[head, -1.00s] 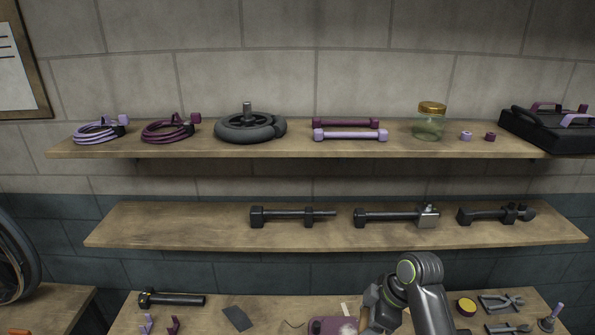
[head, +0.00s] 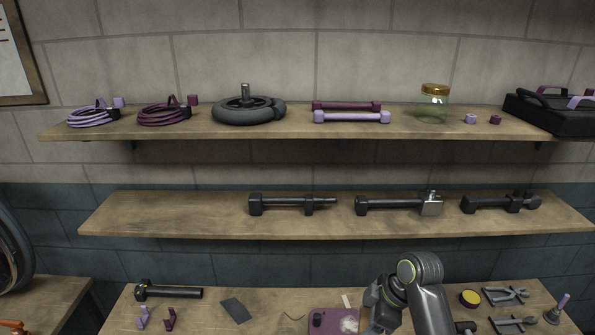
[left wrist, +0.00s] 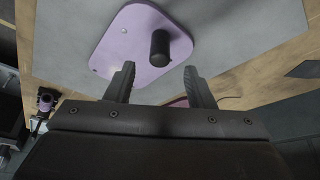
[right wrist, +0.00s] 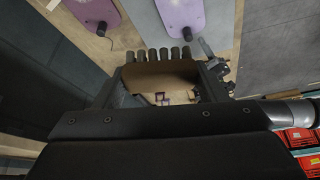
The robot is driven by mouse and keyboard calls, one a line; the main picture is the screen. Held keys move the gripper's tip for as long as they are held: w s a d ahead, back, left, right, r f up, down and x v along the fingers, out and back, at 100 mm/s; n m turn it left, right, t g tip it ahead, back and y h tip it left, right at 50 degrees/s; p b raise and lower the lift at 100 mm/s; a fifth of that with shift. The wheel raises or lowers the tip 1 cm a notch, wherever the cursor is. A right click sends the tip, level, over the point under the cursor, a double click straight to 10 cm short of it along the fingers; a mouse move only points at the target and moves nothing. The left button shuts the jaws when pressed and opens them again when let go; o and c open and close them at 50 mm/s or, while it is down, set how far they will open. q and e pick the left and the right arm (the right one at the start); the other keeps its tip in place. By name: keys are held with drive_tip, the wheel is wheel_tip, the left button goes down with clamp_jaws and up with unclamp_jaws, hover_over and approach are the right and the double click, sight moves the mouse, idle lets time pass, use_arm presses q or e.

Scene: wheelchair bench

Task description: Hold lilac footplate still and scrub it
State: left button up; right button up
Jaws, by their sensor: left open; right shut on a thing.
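The lilac footplate (left wrist: 128,48) lies on a grey mat in the left wrist view, with a black peg (left wrist: 160,46) standing on it and a small pale spot. My left gripper (left wrist: 160,80) is open and empty, its fingers pointing toward the plate's near edge, apart from the peg. My right gripper (right wrist: 165,72) is shut on what looks like a brush (right wrist: 158,68) with a brown body and a row of dark bristles. The lilac footplate (right wrist: 178,10) lies beyond the brush, apart from it. In the head view the lilac footplate and left gripper are not seen.
A plum footplate (head: 330,321) with a whitish smear lies on the bench (head: 270,313); it also shows in the right wrist view (right wrist: 90,10). Pliers (head: 505,295), a yellow-topped tin (head: 470,297) and a hammer-like tool (head: 170,292) lie around it. Two laden shelves hang behind.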

use_arm(q)
drive_tip(key=shift+b+x, duration=2.8)
drive_tip(key=shift+b, duration=0.1)
clamp_jaws()
drive_tip(key=shift+s, duration=0.1)
